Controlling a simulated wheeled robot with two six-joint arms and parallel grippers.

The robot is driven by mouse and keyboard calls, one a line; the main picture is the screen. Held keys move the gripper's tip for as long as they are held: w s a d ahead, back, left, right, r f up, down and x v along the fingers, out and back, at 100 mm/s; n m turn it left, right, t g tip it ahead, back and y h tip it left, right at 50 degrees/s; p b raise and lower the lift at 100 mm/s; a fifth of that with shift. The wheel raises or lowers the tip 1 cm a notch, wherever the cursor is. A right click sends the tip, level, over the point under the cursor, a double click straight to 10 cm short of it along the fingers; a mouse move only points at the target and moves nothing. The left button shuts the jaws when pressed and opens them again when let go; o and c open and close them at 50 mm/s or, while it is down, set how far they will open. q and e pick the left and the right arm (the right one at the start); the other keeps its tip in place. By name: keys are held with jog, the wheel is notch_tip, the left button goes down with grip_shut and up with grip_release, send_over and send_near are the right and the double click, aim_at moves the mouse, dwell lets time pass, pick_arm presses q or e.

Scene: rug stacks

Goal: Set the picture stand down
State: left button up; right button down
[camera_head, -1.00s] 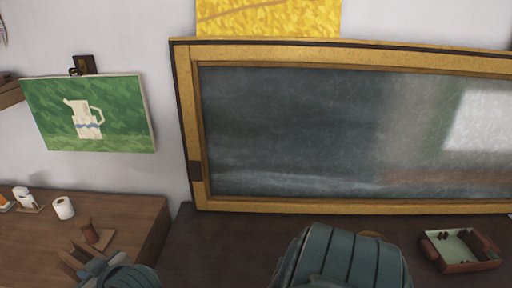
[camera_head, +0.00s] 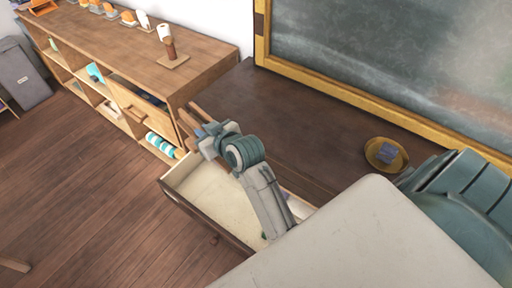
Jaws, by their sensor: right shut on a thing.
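My right gripper (camera_head: 207,133) is shut on a small brown wooden piece, which looks like the picture stand (camera_head: 190,117). The stand's slim bars stick out beyond the fingers, and the gripper hides part of it. It shows against the left end of the dark table, near the wooden cabinet's right end. I cannot tell whether it touches either one. My left gripper is not in view.
The low wooden cabinet (camera_head: 140,52) carries a row of small items and a roll stand (camera_head: 170,52). Its drawer (camera_head: 135,105) is partly out. A pale-lined drawer (camera_head: 200,207) stands open below the dark table (camera_head: 300,110). A yellow bowl (camera_head: 372,153) sits there; clear tabletop lies left of it.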

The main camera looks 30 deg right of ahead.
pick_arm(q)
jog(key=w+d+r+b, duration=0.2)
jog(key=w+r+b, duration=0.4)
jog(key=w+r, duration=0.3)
pick_arm(e)
jog(key=f+y+b, duration=0.1)
jog(key=f+b, duration=0.1)
jog(key=f, duration=1)
jog(key=f+n+y+b, duration=0.1)
jog(key=f+b, duration=0.1)
jog(key=f, duration=1.1)
jog(key=d+f+n+b, duration=0.1)
jog(key=f+b, duration=0.1)
jog(key=f, duration=1)
jog(key=shift+w+f+g+y+b, duration=0.3)
jog(key=shift+w+f+y+b, duration=0.05)
jog(key=shift+w+y, duration=0.05)
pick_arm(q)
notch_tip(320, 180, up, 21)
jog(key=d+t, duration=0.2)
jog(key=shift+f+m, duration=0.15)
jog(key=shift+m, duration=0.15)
pick_arm(e)
jog(key=shift+f, duration=0.1)
